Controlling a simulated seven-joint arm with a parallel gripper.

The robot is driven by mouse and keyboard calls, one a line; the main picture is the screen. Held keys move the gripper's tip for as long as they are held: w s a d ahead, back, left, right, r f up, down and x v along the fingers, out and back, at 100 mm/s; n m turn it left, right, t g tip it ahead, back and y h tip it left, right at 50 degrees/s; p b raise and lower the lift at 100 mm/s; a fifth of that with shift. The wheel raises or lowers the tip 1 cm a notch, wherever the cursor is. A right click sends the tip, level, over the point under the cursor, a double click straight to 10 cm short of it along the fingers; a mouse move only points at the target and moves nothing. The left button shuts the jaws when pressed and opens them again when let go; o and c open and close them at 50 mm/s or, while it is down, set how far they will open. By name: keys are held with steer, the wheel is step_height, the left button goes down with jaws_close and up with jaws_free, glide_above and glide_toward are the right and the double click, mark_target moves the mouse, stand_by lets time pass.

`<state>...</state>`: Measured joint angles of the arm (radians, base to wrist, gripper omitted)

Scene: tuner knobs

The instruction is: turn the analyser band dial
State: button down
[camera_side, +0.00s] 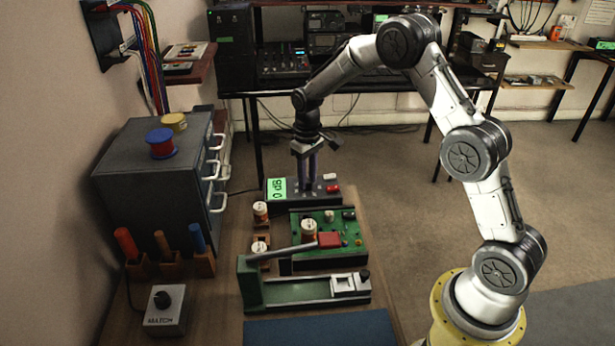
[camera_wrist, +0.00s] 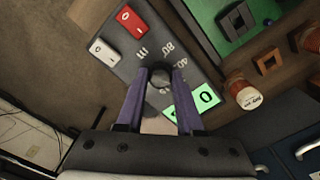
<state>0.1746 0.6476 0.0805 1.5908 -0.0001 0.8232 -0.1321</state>
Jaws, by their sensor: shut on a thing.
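The analyser (camera_side: 264,197) is a grey box near the far end of the bench, with a lit green display (camera_side: 276,189) showing a 0. It also fills the middle of the wrist view (camera_wrist: 128,68). The dark round band dial (camera_wrist: 160,74) sits on its face with white markings around it. My gripper (camera_wrist: 159,80) points down with its two purple fingers shut on the dial, one on each side. In the side view my gripper (camera_side: 308,180) hides the dial. The rest of the display (camera_wrist: 206,98) is partly covered by a finger in the wrist view.
A red switch (camera_wrist: 132,20) and a white switch (camera_wrist: 104,51) sit on the analyser beside the dial. A green circuit board (camera_side: 340,246) and coils (camera_side: 260,212) stand close in front. A dark drawer cabinet (camera_side: 150,190) is at left. A knobbed box (camera_side: 167,318) is nearer.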

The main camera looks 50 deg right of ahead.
steer(key=n, duration=0.4)
steer(key=shift+n, duration=2)
steer(key=c, duration=0.5)
jaws_free()
steer(key=shift+c, duration=0.2)
steer(key=shift+r, duration=0.1)
step_height(320, 180, up, 14)
